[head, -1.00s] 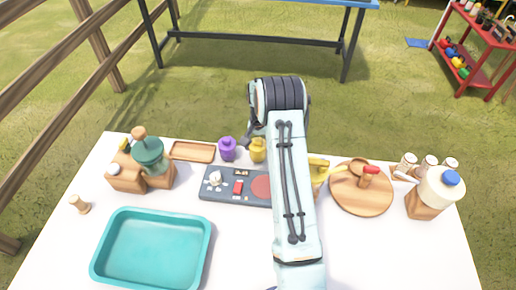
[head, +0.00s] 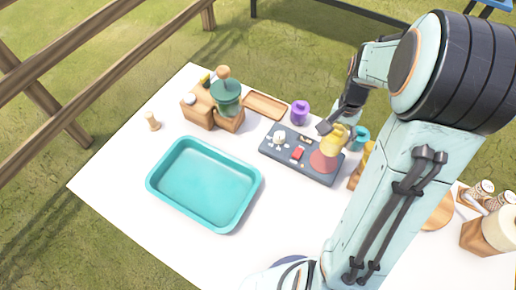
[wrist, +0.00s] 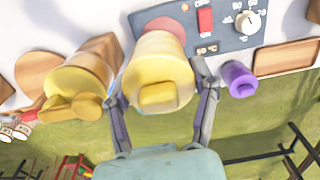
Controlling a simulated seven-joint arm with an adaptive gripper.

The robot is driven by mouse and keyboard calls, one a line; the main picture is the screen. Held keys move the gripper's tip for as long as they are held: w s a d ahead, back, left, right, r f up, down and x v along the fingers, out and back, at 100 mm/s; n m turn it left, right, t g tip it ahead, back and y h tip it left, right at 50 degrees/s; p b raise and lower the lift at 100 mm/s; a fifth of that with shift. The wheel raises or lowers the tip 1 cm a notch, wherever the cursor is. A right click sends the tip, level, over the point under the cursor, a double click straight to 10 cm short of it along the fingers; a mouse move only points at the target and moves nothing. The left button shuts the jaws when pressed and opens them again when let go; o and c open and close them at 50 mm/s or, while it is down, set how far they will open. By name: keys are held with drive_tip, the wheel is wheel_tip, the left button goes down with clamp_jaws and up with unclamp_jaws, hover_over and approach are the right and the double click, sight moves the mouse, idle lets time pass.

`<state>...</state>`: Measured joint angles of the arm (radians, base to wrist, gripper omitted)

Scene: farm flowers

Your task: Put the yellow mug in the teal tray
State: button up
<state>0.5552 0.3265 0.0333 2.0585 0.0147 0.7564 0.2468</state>
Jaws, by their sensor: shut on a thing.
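The yellow mug (head: 333,143) is in my gripper (head: 338,124), over the red-disc end of the dark panel in the head view. In the wrist view the yellow mug (wrist: 157,80) sits between the two fingers of my gripper (wrist: 163,95), one finger at each side. The gripper is shut on it. I cannot tell how high the mug is above the panel. The teal tray (head: 204,184) lies on the white table, left of and nearer than the mug, and it is empty.
The dark panel (head: 283,153) lies between mug and tray. A teal cup (head: 360,138) is beside my gripper. White table around the teal tray is clear.

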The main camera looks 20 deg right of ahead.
drive_tip(key=shift+n, duration=0.4)
drive_tip(key=shift+s+a+f+n, duration=0.25)
drive_tip(key=shift+s+f+n, duration=0.1)
drive_tip(key=shift+n, duration=0.35)
drive_tip(key=s+a+r+n, duration=0.1)
drive_tip(key=s+a+n, duration=0.3)
drive_tip(key=a+n, duration=0.65)
drive_tip(key=s+a+n, duration=0.3)
drive_tip(key=a+n, duration=0.2)
drive_tip(key=a, duration=1)
approach(203, 184)
drive_tip(key=shift+s+d+f, duration=0.25)
drive_tip(key=shift+s, duration=0.1)
drive_tip(key=shift+w+a+f, duration=0.1)
drive_tip(key=shift+w+f, duration=0.25)
drive_tip(key=shift+f, duration=1.6)
